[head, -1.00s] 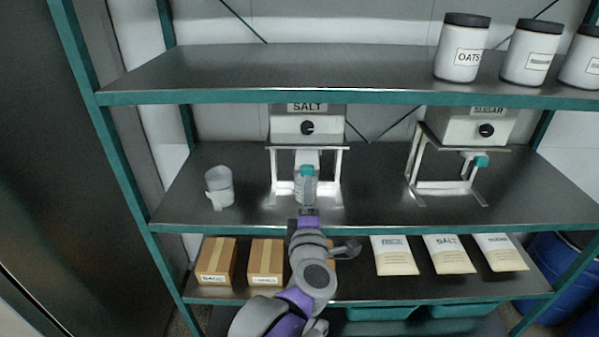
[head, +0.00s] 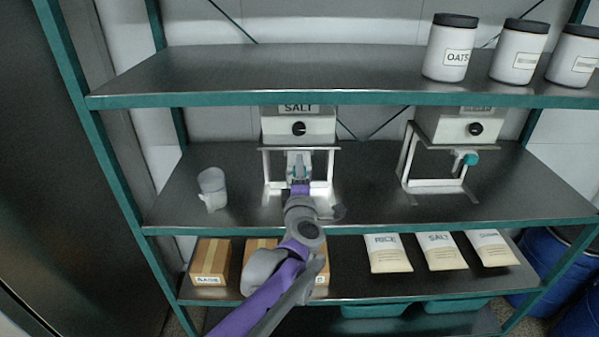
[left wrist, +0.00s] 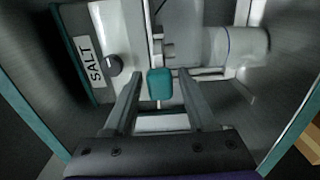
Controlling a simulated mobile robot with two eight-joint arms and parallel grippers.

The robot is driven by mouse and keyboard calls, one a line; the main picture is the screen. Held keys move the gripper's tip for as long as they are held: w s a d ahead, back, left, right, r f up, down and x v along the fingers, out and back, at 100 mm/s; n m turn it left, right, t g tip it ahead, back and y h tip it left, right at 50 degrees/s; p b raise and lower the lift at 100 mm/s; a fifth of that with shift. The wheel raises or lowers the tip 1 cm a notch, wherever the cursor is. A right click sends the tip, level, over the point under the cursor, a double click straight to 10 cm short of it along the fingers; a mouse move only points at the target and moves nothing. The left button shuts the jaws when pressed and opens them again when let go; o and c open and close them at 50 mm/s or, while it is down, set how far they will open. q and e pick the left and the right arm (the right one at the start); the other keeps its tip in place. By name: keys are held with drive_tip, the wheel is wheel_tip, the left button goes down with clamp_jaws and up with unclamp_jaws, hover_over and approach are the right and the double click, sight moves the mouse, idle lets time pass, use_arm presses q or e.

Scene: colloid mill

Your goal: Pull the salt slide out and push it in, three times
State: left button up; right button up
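The salt dispenser (head: 298,127) stands on a white stand on the middle shelf, with a dark round knob on its front. My left gripper (head: 299,163) reaches in under it and covers the slide's handle in the head view. In the left wrist view the teal slide handle (left wrist: 160,84) shows between the tips of my left gripper (left wrist: 160,88). The fingers are open, with a gap visible on each side of the handle. The SALT label (left wrist: 89,62) shows beside the knob there. My right gripper is not in view.
A second dispenser (head: 458,127) with a teal handle stands to the right. Jars (head: 448,48) sit above; boxes (head: 210,262) and bags (head: 387,253) sit below.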

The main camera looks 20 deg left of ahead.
use_arm(q)
clamp_jaws()
idle(1.2)
